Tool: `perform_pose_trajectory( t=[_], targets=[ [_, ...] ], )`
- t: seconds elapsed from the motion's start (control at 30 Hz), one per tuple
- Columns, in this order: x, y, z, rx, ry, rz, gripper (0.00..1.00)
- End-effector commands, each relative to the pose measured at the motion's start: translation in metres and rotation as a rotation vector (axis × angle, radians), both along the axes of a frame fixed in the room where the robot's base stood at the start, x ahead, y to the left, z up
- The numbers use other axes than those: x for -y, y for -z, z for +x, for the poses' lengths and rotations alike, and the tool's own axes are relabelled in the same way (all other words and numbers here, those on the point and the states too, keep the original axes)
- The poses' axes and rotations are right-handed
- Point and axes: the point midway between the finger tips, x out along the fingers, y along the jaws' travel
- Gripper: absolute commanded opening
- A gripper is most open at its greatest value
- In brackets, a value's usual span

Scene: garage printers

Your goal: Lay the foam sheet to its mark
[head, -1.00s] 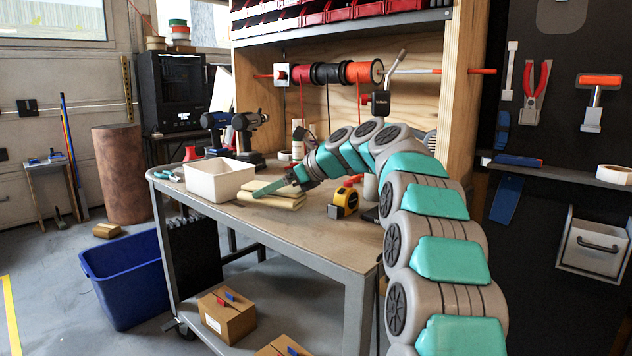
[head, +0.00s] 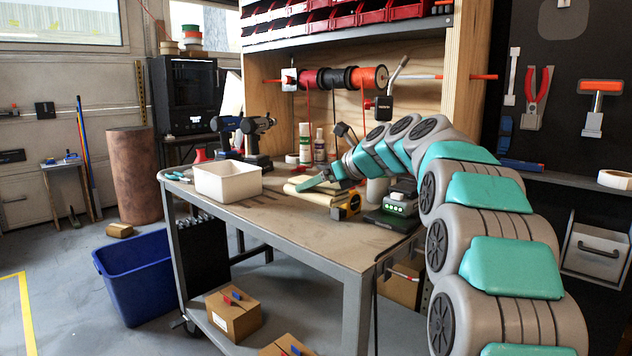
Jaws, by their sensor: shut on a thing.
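The foam sheet appears to be the cream, layered piece (head: 318,194) on or just above the workbench top, between the white bin and the tape measure. My gripper (head: 312,183) reaches down to it from the right and is shut on it. The teal finger lies across its upper side. I cannot tell whether the sheet touches the bench. No mark for it can be made out clearly on the bench top.
A white bin (head: 228,182) stands left of the sheet. A yellow tape measure (head: 347,206) and a green-and-black device (head: 400,204) are close on its right. Drills (head: 243,138) and bottles (head: 304,142) stand behind. The bench (head: 290,228) is bare in front.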

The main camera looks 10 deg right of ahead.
Motion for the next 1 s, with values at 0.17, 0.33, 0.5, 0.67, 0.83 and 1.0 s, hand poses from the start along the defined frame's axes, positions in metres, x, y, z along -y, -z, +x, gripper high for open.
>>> perform_pose_trajectory(
  t=[0.17, 0.33, 0.5, 0.67, 0.83, 1.0],
  targets=[
    [-0.001, 0.014, -0.001, -0.003, -0.002, 0.001, 0.29],
    [-0.001, 0.026, -0.001, -0.002, -0.003, -0.001, 0.29],
    [-0.001, 0.038, 0.0, -0.002, -0.002, 0.0, 0.29],
    [-0.001, 0.049, -0.001, -0.003, -0.002, 0.001, 0.29],
    [-0.001, 0.06, -0.001, -0.003, -0.004, -0.001, 0.29],
    [-0.001, 0.069, 0.0, -0.002, -0.002, 0.0, 0.29]
  ],
)
